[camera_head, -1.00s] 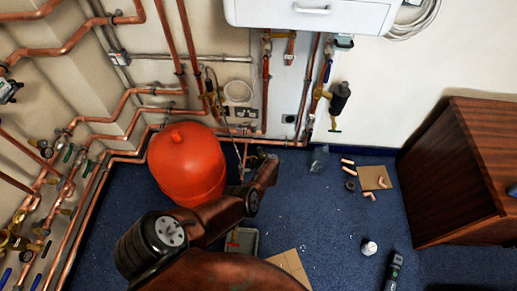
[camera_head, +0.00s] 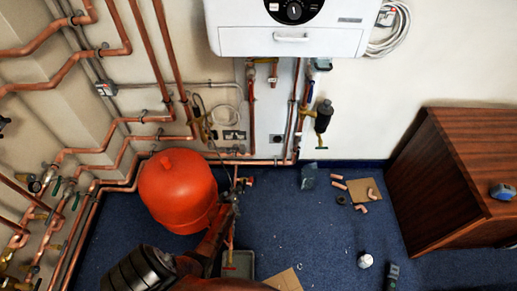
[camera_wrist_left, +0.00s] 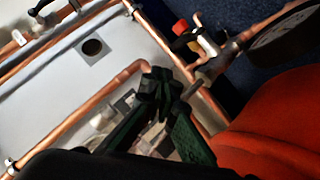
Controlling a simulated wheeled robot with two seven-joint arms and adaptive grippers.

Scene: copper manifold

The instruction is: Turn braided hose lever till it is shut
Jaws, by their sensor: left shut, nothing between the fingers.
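The braided hose (camera_head: 209,117) hangs as a thin grey loop by the brass fittings on the wall, above the red tank (camera_head: 178,190). A small valve with a red part (camera_head: 249,181) shows just right of my left gripper (camera_head: 234,193); a red-tipped valve (camera_wrist_left: 181,27) also shows in the left wrist view. I cannot tell for sure which lever belongs to the hose, or its angle. The left gripper's dark green fingers (camera_wrist_left: 160,82) are together and empty in the wrist view, in front of a copper pipe (camera_wrist_left: 90,105). My right gripper is not in view.
A round gauge (camera_wrist_left: 285,33) is close by at the wrist view's upper right. Copper pipes (camera_head: 120,120) line the left wall. The boiler (camera_head: 290,30) hangs above. A grey tray (camera_head: 238,264) and a wooden cabinet (camera_head: 450,185) stand on the blue floor, with pipe offcuts between.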

